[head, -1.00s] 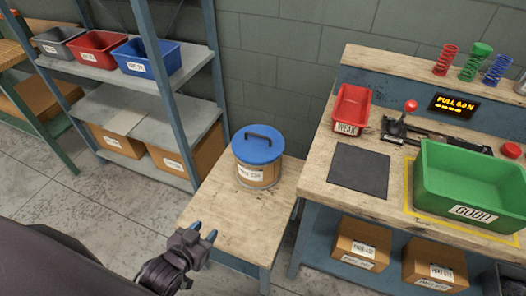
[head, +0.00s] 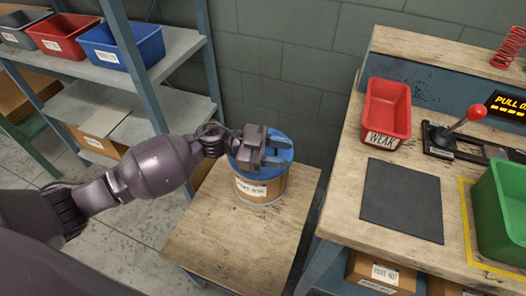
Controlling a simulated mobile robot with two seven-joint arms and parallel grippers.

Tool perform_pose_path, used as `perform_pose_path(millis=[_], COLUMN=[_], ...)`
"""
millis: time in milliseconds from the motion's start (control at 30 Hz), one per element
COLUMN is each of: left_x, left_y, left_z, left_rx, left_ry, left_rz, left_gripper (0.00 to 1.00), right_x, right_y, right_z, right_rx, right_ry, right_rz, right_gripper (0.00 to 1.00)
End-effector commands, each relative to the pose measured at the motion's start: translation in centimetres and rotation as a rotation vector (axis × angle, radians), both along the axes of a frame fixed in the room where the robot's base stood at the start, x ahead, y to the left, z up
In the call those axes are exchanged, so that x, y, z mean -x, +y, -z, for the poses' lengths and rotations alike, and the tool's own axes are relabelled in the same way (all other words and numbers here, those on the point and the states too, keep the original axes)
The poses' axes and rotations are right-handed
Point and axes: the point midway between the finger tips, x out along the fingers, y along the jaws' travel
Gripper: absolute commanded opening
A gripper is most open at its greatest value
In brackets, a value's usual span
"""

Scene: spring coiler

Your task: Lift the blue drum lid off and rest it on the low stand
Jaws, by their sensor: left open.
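The drum (head: 262,187) stands upright on the low stand (head: 239,240), toward its back. Its blue lid (head: 284,140) is on top of it. My left gripper (head: 279,152) is open and sits over the lid in the head view, covering much of it. The lid's dark handle is hidden behind the gripper, so I cannot tell whether the fingers are around it or touching it. The front part of the stand's wooden top is bare. My right gripper is out of view.
The workbench at right holds a red WEAK bin (head: 388,107), a dark mat (head: 402,199), a red-knobbed lever (head: 466,122) and a green bin (head: 503,215). A shelf rack (head: 165,118) with a blue bin (head: 124,48) stands at left.

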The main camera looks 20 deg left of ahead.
Motion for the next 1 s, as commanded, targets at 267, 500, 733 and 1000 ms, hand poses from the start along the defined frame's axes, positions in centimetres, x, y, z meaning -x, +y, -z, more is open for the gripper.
perform_pose_path(millis=[267,500,733,1000], left_x=[-4.7,-9.7,-12.8,-13.1], left_y=[2.9,8.5,12.7,13.2], left_z=[3.3,3.7,2.4,3.1], left_rx=[-0.416,-0.824,-1.059,-1.11], left_ry=[0.149,0.32,0.434,0.463], left_rz=[0.24,0.235,0.139,0.109], left_gripper=[0.41,0.41,0.41,0.41], right_x=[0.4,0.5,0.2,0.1], right_y=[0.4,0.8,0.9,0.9], right_z=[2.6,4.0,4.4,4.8], right_rx=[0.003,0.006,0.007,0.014], right_ry=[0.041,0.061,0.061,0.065], right_rz=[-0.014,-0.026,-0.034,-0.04], right_gripper=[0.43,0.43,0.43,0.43])
